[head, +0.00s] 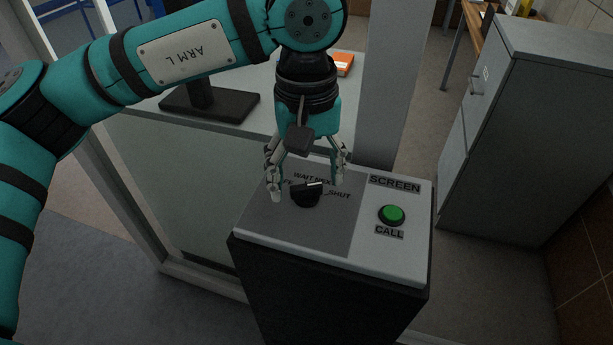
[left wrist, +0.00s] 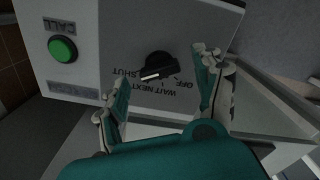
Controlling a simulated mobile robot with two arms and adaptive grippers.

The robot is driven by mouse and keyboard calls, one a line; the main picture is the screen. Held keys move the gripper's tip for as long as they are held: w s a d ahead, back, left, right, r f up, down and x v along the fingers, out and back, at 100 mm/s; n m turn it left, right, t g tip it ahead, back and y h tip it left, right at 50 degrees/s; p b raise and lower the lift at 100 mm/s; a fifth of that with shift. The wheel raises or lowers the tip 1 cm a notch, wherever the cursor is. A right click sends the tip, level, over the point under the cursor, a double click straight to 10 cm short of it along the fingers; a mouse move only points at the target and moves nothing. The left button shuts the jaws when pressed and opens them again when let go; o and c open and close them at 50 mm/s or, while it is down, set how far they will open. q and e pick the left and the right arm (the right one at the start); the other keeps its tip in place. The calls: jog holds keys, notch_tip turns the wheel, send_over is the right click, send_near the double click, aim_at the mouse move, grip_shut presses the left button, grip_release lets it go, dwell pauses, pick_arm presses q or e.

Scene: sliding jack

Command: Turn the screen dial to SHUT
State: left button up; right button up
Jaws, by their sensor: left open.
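The black screen dial (head: 304,196) sits on the grey part of a panel on top of a dark pedestal. A white line marks its pointer. Labels WAIT, NEXT and SHUT stand around it, with SHUT to its right. In the left wrist view the dial (left wrist: 158,66) points its white line to the lower left, close to NEXT and SHUT; I cannot tell which exactly. My left gripper (head: 307,188) points down over the dial, open, one finger on each side. Both fingers look apart from the dial in the left wrist view. My right gripper is not in view.
A green CALL button (head: 393,214) sits right of the dial, below the SCREEN label (head: 394,184). A glass screen (head: 180,190) and a counter (head: 245,121) with a dark stand (head: 209,104) lie behind and left. A grey cabinet (head: 530,130) stands at the right.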

aim_at(307, 185)
pick_arm(q)
notch_tip(307, 185, up, 11)
dwell(0.3)
jog(key=shift+f, duration=0.15)
